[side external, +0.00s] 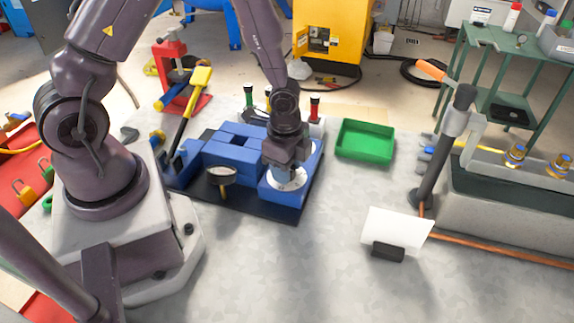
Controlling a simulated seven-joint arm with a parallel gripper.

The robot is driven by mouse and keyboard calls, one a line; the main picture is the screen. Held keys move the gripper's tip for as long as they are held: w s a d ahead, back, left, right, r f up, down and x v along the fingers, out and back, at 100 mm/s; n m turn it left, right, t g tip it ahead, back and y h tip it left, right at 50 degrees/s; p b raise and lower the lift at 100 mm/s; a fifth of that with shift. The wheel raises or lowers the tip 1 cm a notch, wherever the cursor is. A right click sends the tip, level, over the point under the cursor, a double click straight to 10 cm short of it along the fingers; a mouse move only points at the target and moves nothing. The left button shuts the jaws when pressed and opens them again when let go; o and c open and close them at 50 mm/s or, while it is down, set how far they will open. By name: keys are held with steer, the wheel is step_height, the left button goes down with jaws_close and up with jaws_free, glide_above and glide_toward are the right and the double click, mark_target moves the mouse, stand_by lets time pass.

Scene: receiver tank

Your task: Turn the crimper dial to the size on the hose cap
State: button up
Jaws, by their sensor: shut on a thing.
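The blue crimper (232,148) stands on a dark base plate on the bench, in the middle of the side external view. Its dial (289,184) is a pale disc with small marks on top of the blue block at its right front. My gripper (284,170) points down over the dial and is shut on its centre, hiding the middle and back of the disc. The marks are too small to read. I cannot make out the hose cap or a size on it.
A round gauge (221,174) stands at the crimper's front, and a yellow-handled lever (190,105) at its left. A green tray (366,139) lies to the right. A blank-looking white card (397,227) stands at the front right, near a copper pipe (490,248). The front bench is clear.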

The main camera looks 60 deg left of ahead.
steer(key=shift+m, duration=0.5)
steer(key=o, duration=0.9)
steer(key=r, duration=1.3)
steer(key=shift+s+d, duration=0.15)
steer(key=shift+s, duration=0.05)
